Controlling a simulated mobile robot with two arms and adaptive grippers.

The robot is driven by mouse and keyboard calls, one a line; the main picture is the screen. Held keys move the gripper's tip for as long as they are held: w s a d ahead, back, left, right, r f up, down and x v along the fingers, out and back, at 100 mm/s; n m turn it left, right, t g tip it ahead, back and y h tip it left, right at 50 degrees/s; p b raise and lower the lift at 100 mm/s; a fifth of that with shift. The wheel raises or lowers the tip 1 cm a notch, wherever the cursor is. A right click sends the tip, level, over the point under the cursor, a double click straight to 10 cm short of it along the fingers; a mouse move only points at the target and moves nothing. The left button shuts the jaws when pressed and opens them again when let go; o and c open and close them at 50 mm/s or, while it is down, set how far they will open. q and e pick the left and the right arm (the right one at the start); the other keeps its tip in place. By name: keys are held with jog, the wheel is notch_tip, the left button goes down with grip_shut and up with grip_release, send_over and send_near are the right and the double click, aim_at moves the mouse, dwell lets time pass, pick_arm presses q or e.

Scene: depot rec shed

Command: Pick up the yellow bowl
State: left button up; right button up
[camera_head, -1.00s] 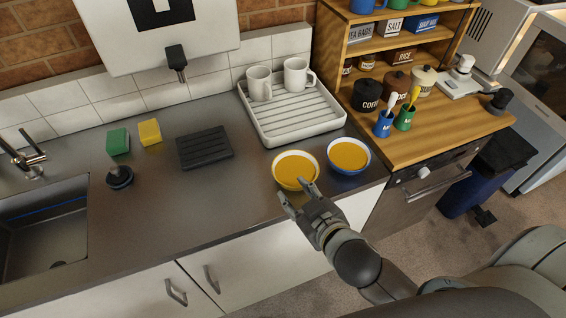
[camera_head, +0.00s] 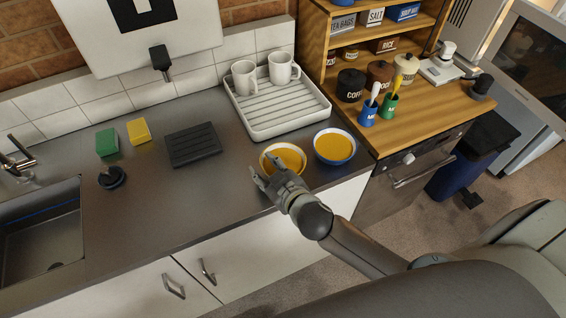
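The yellow bowl (camera_head: 297,153), with a pale rim and orange-yellow inside, stands near the front edge of the grey counter. My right gripper (camera_head: 265,165) is at its near left side, fingers spread. One finger overlaps the bowl in the picture and the other is just left of its rim. I cannot tell whether they touch it. The gripper hides the bowl's near side. A blue bowl (camera_head: 334,147) with the same orange-yellow inside stands close on the right. My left gripper is not in view.
A white drying tray (camera_head: 277,127) holding two white mugs (camera_head: 244,78) is behind the bowls. A wooden shelf unit (camera_head: 418,125) with jars stands right. A black ribbed mat (camera_head: 193,145), sponges (camera_head: 107,142) and a sink (camera_head: 42,232) are left. The counter left of the bowl is clear.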

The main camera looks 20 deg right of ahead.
jog(key=shift+x, duration=0.85)
jog(key=shift+s, duration=0.1)
grip_shut()
jog(key=shift+r, duration=0.15)
